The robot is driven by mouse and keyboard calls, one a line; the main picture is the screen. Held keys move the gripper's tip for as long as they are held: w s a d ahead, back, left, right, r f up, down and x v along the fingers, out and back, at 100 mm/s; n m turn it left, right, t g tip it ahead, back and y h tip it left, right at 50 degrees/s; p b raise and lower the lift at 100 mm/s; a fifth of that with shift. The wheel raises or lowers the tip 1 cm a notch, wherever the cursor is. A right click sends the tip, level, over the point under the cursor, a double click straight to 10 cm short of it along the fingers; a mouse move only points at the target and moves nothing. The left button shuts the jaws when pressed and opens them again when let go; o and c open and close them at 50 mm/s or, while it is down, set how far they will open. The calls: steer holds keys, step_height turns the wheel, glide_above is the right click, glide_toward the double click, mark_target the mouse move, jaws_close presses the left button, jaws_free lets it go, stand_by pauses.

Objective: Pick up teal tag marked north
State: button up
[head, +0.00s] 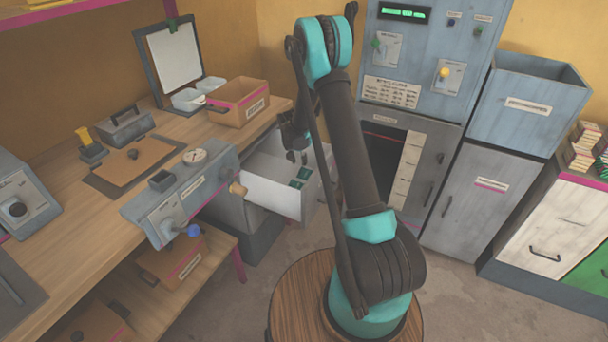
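Small dark teal tags (301,175) lie in the open white drawer (272,194) below the workbench, near its right side. Their markings are too small to read, so I cannot tell which one says north. My gripper (297,157) hangs pointing down over the drawer, just above and slightly left of the tags. Its two fingertips look apart with nothing visible between them. My arm hides part of the drawer's right side.
The workbench (88,213) at left carries a grey control box (180,205) with a knob jutting toward the drawer, and a cardboard box (238,103). A grey press cabinet (417,115) stands behind my arm. Open floor lies right of my base.

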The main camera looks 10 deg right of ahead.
mark_target(301, 169)
steer(key=shift+x, duration=2.85)
steer(key=shift+d, duration=0.1)
steer(key=shift+r, duration=0.1)
jaws_close()
